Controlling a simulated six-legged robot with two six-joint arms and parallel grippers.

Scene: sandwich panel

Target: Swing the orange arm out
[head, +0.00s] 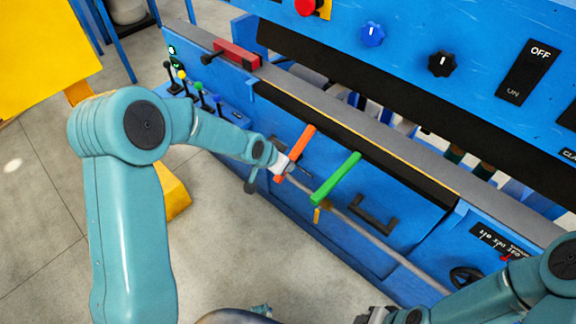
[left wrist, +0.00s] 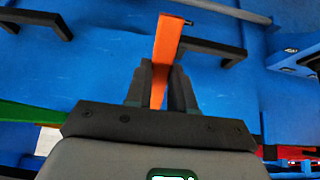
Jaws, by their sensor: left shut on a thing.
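The orange arm (head: 300,143) is a flat bar on the front of the blue machine, left of the green arm (head: 336,178). My left gripper (head: 281,166) is at its lower, outer end. In the left wrist view the orange arm (left wrist: 168,45) runs between the two dark fingers of my left gripper (left wrist: 161,85), which are shut on it. My right gripper (head: 390,315) is at the bottom edge of the head view, away from the orange arm; its fingers are too cut off to read.
A grey rod (head: 350,228) runs along the machine front below the arms. A black handle (head: 372,214) is right of the green arm. Small coloured levers (head: 200,95) and a red block (head: 237,53) are at the left. Open floor (head: 250,250) lies in front.

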